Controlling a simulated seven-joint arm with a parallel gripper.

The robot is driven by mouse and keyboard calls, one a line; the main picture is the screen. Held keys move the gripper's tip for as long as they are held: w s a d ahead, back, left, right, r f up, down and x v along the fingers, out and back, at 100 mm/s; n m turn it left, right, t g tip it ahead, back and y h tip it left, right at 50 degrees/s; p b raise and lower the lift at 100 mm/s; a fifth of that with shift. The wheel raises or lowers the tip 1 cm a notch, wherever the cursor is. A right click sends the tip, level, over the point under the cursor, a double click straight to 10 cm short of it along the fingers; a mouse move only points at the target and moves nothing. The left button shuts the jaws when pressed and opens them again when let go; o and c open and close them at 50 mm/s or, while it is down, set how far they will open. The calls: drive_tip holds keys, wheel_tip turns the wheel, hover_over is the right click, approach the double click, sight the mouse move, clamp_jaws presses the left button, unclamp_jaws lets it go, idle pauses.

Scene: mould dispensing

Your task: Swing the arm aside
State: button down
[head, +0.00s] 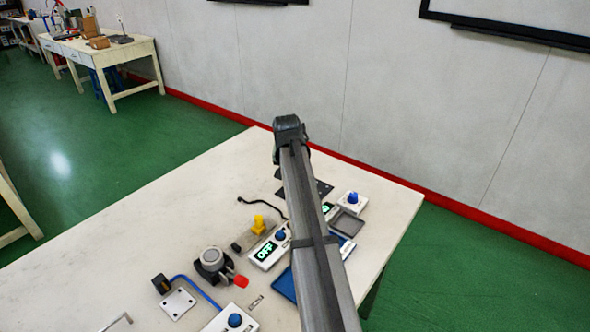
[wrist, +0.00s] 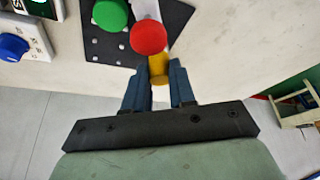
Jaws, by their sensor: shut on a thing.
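My gripper (wrist: 159,82) shows in the wrist view, its two blue fingers closed around a small yellow piece (wrist: 159,71). Only part of this piece shows between the fingertips. A red round knob (wrist: 149,37) appears just beyond it, and I cannot tell whether the two are joined. A green round knob (wrist: 110,14) is beside the red one, over a dark plate (wrist: 174,17) with holes. In the head view my arm crosses the right half of the table and hides my gripper.
The white table (head: 180,200) carries a control box with an OFF display (head: 265,251), a yellow piece (head: 259,225), a grey round device (head: 211,258), a blue tray (head: 285,284) and a grey tray (head: 347,226). Its back left is clear. A wall (head: 400,110) stands behind.

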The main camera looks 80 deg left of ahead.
drive_tip(key=m, duration=0.1)
drive_tip(key=s+m+t, duration=0.1)
drive_tip(key=a+m, duration=0.1)
drive_tip(key=m, duration=0.1)
drive_tip(key=shift+s+t, duration=0.3)
drive_tip(key=shift+s+a+m+t+h, duration=0.1)
drive_tip(key=shift+s+m+t+h, duration=0.1)
drive_tip(key=shift+m, duration=0.4)
drive_tip(key=shift+s+a+m+t+h, duration=0.1)
drive_tip(key=shift+m+h, duration=0.1)
drive_tip(key=shift+m, duration=0.4)
drive_tip(key=c, duration=0.9)
unclamp_jaws()
drive_tip(key=shift+c, duration=0.2)
drive_tip(key=v, duration=1.4)
drive_tip(key=shift+a, duration=0.15)
